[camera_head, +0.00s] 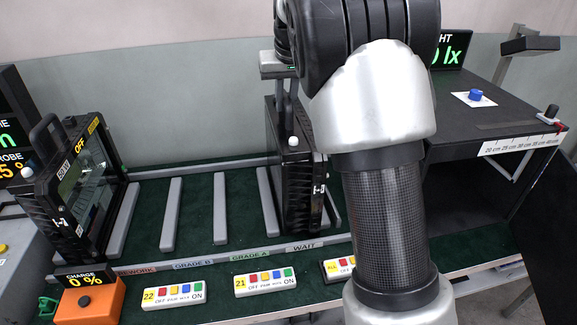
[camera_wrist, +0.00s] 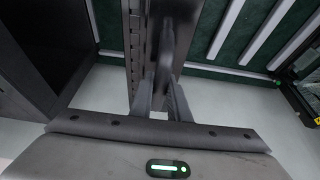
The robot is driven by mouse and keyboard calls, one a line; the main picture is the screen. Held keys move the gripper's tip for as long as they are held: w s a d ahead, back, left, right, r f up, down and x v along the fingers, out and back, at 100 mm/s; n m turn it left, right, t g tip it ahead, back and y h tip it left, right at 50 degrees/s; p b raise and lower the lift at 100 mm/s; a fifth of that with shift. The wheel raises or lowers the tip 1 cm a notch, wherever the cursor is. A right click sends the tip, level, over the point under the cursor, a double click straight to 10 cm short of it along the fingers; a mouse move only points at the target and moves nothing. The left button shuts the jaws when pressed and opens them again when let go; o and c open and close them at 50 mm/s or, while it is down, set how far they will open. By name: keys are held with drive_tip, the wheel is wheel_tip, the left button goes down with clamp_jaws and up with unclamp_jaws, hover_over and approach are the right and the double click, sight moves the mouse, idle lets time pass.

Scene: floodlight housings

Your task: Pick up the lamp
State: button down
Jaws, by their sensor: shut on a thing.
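A black floodlight lamp (camera_head: 297,190) stands upright, edge-on, at the WAIT slot of the green rack. My gripper (camera_head: 287,100) is above it, shut on its top handle, partly hidden behind my arm. In the wrist view my gripper's two fingers (camera_wrist: 160,100) close on the lamp's dark handle (camera_wrist: 172,45). I cannot tell whether the lamp's base touches the rack.
The green rack (camera_head: 193,190) has grey divider rails with empty slots between the two lamps. White button remotes (camera_head: 174,295) lie along its front edge. An orange charge box (camera_head: 90,303) is at front left. A dark box with a ruler (camera_head: 522,142) stands at right.

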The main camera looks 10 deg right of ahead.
idle(0.4)
drive_tip(key=shift+w+r, duration=0.15)
drive_tip(key=shift+r, duration=0.15)
drive_tip(key=shift+r, duration=0.1)
